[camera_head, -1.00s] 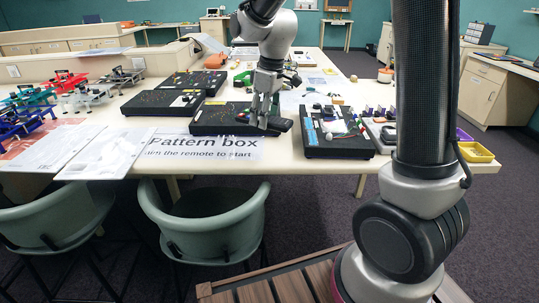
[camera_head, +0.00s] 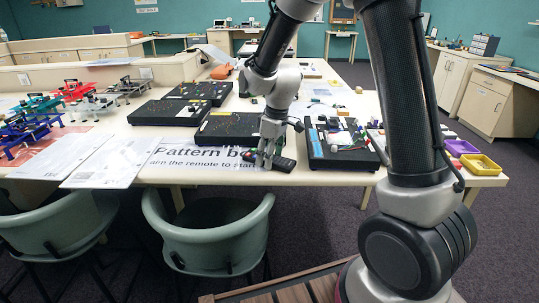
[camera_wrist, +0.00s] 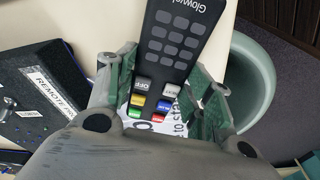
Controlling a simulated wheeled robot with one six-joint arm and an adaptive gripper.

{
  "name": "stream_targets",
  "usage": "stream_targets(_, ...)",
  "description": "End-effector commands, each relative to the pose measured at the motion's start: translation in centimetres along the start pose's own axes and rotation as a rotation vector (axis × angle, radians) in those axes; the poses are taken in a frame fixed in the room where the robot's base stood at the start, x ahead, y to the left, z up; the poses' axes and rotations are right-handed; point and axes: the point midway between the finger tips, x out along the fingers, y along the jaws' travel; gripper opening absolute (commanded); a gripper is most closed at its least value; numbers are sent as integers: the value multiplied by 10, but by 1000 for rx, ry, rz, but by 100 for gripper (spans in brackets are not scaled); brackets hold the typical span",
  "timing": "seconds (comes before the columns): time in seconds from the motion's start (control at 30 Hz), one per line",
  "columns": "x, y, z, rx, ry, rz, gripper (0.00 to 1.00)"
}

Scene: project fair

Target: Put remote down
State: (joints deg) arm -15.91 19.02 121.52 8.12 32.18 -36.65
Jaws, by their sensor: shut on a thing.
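The black remote (camera_head: 283,163) is at the front edge of the table (camera_head: 330,178), by the paper sign (camera_head: 200,158) reading "Pattern box". In the wrist view the remote (camera_wrist: 172,55) lies between my two fingers, with grey keys and coloured buttons at the near end. My gripper (camera_head: 266,160) is shut on it, pointing down over the sign. In the wrist view my gripper (camera_wrist: 165,95) has a finger on each side of it. Whether the remote touches the table is hard to tell.
Black pattern boxes (camera_head: 228,128) stand just behind the sign. Another black board (camera_head: 342,150) with parts is to the right. Yellow (camera_head: 480,164) and purple trays are at the far right. A green chair (camera_head: 210,235) is below the front edge.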

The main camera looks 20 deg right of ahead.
Motion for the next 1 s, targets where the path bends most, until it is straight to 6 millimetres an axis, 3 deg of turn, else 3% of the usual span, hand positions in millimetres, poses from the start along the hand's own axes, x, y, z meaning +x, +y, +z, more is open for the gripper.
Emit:
stream_targets(0.03, 1, 0, 0, 0, -1, 0, 55)
stream_targets(0.13, 1, 0, 0, 0, -1, 0, 73)
stream_targets(0.57, -8, 0, -1, 0, 1, 0, 73)
stream_targets(1.0, -98, 0, -1, 0, 2, 1, 73)
